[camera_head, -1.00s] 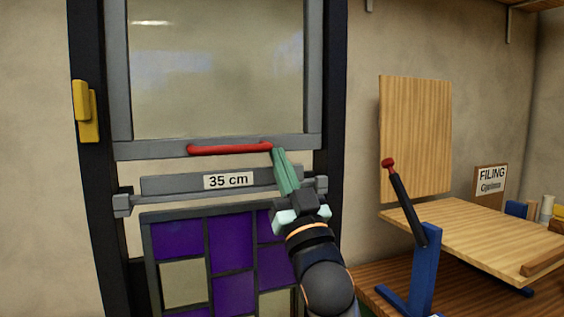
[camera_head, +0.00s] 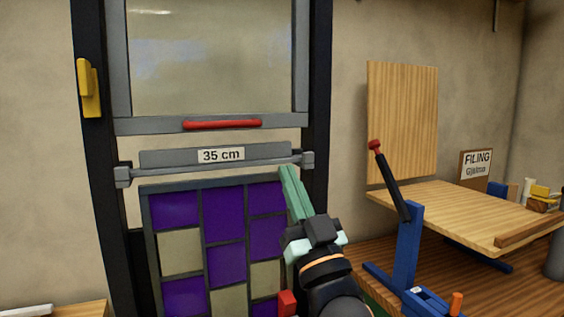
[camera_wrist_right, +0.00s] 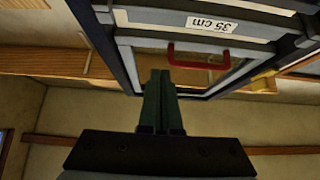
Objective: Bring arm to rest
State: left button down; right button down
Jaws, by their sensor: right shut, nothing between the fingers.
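My right gripper (camera_head: 291,190) is in the head view, in front of the right part of the leaded panel (camera_head: 223,242). Its green fingers are shut together and hold nothing. The fingers also show in the right wrist view (camera_wrist_right: 160,95), below the red handle in that picture. The red handle (camera_head: 222,124) is on the lower rail of the grey sash frame, up and left of the fingertips and apart from them in the head view. My left gripper is not in view.
A grey bar with a "35 cm" label (camera_head: 221,155) crosses below the sash. A yellow latch (camera_head: 88,88) sits on the dark left post. At the right stand a wooden board (camera_head: 402,125), a blue stand with a red-tipped lever (camera_head: 390,180) and a "FILING" sign (camera_head: 476,164).

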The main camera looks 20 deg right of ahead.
jog(key=shift+v, duration=1.2)
notch_tip(320, 180, down, 33)
jog(key=a+n+g+y+p, duration=0.1)
jog(key=a+g+p, duration=0.15)
jog(key=g, duration=0.65)
jog(key=s+f+g+p, duration=0.3)
jog(key=s+f+g, duration=0.4)
jog(key=s+f, duration=1.4)
jog(key=shift+d+f+g, duration=0.2)
jog(key=shift+f+g, duration=0.2)
jog(key=shift+f, duration=0.3)
jog(key=c, duration=1.6)
grip_release()
